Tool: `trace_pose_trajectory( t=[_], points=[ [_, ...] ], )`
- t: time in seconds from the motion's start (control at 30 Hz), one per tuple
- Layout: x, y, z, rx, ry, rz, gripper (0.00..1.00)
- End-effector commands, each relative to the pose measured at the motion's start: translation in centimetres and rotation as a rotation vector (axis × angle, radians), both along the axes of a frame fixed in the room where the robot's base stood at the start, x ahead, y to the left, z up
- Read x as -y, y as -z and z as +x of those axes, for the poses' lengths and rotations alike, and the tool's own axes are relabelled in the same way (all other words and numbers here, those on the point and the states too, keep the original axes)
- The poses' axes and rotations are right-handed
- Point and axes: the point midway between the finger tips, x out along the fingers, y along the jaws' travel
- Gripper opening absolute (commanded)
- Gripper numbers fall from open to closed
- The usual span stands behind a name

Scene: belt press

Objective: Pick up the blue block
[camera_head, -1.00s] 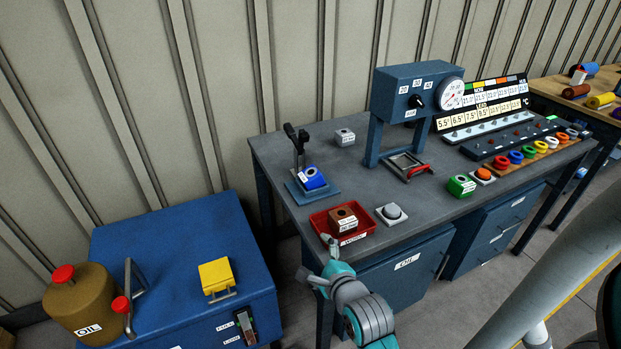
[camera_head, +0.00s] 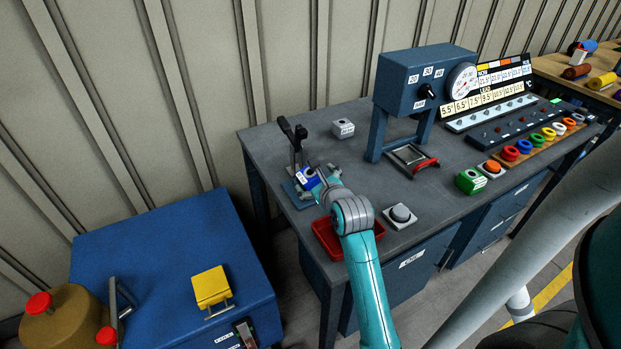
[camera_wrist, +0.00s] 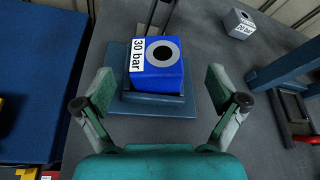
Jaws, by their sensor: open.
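The blue block (camera_wrist: 157,77) sits on a flat blue-grey stand (camera_wrist: 147,104) in the wrist view. It has a grey ring with a dark hole on top and a white "30 bar" label on its left. In the head view the blue block (camera_head: 308,178) is partly hidden by my gripper (camera_head: 322,183). In the wrist view my gripper (camera_wrist: 159,98) is open, one finger on each side of the block's near end, with a gap to it on both sides. The fingers do not touch the block.
A dark upright lever (camera_head: 294,140) rises behind the block. A grey block (camera_head: 343,128) stands on the bench to the right. A red tray (camera_head: 326,236) lies below my arm. The gauge press (camera_head: 420,80) stands further right. A blue cabinet (camera_head: 150,260) is at left.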

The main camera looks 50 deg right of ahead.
Motion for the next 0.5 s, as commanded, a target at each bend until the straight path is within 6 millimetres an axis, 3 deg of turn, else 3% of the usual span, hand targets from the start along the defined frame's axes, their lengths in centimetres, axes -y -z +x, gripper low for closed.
trace_pose_trajectory(
  t=[0.5],
  points=[
    [2.4,1.8,4.3,-0.001,0.0,-0.002,0.96]
  ],
)
